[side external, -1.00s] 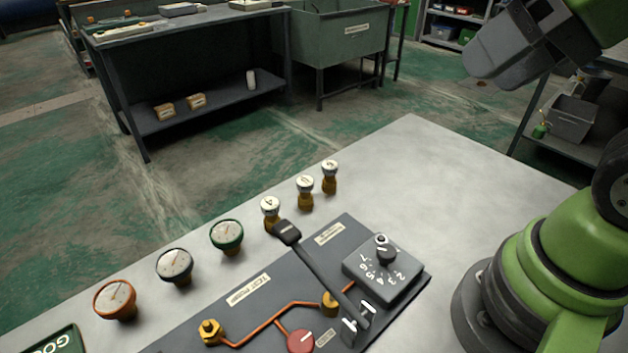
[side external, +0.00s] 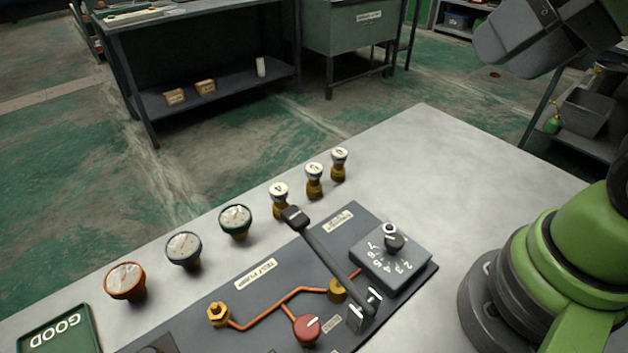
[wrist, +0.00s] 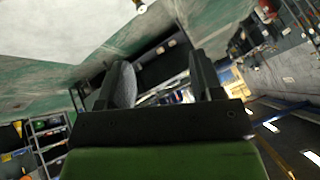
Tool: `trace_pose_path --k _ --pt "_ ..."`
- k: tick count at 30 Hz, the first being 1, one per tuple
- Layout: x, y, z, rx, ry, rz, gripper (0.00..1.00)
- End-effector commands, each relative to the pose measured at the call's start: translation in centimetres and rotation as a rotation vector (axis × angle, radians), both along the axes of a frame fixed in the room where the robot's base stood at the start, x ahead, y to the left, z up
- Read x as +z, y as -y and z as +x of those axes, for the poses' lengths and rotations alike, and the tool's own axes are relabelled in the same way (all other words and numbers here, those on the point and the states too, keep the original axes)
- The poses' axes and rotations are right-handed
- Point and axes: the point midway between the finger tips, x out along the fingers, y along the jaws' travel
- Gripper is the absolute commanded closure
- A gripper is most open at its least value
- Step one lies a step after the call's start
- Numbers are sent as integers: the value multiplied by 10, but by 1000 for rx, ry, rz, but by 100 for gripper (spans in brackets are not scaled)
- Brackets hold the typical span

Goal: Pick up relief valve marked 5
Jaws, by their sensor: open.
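Three brass relief valves with pale round caps stand in a row on the pale bench in the side external view. The middle one appears marked 5 (side external: 314,180); its digit is small. The nearest is marked 4 (side external: 279,200), and the farthest (side external: 339,165) has a mark too small to read surely. All stand upright. My gripper (wrist: 162,80) is open and empty in the wrist view, with its two dark fingers apart. In the side external view my wrist is high at the upper right, well away from the valves; the fingertips cannot be made out there.
A dark test panel (side external: 225,290) with a long black lever (side external: 335,262), a numbered dial box (side external: 390,262) and copper pipes lies beside the valves. Several round gauges (side external: 184,248) continue the row at left. A green GOOD tray (side external: 55,330) sits at lower left. The bench's far right is bare.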

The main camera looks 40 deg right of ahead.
Motion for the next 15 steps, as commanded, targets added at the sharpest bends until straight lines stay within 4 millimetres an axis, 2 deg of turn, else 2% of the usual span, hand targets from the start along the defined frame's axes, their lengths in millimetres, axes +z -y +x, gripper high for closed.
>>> trace_pose_path --k 5,11,15 --pt "-5 7 25 209 -33 -215 40" --pt "-26 12 86 756 -91 -661 40" --pt "-56 5 130 1211 -123 -941 40"
